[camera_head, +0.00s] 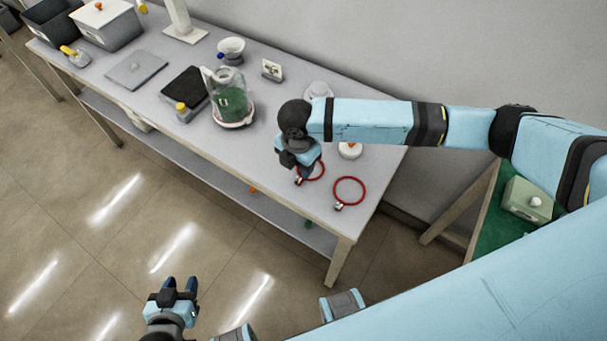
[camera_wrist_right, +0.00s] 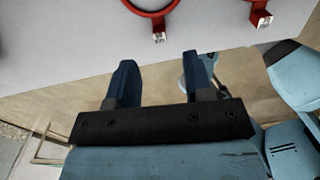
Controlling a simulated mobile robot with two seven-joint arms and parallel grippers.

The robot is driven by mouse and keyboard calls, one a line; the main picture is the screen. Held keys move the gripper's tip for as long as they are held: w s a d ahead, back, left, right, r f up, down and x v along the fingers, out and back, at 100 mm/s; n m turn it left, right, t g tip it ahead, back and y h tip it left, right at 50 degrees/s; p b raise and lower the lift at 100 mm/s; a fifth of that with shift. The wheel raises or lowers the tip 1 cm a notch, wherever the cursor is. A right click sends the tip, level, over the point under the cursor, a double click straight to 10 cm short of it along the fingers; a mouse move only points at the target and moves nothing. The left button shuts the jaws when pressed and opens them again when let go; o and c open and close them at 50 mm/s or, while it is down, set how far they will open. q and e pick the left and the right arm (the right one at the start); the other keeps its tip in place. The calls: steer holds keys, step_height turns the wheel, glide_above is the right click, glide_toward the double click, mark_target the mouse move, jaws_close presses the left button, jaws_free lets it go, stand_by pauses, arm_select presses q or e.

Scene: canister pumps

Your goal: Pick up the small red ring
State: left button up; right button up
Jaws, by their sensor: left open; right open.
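Two red rings with small metal clasps lie flat near the table's front right corner. The left one, which looks like the small red ring (camera_head: 323,175), is partly hidden by my right gripper (camera_head: 298,164). The larger red ring (camera_head: 365,191) lies to its right in full view. The right wrist view shows the lower part of one ring, apparently the small one (camera_wrist_right: 151,13), and a piece of the other (camera_wrist_right: 259,5). There my right gripper (camera_wrist_right: 158,60) is open with nothing between its fingers. My left gripper (camera_head: 180,284) is open and empty, over the floor in front of the table.
The grey table (camera_head: 240,170) also holds a glass vessel with green contents (camera_head: 232,102), a dark plate device (camera_head: 184,87), a white funnel (camera_head: 231,46) and boxes (camera_head: 106,25) at the far left. A white round item (camera_head: 350,151) sits behind the rings.

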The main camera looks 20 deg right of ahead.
mark_target(297, 180)
steer(key=f, duration=0.6)
steer(key=shift+s+a+f, duration=0.1)
steer(key=shift+a+f, duration=0.1)
steer(key=shift+f, duration=0.1)
jaws_close()
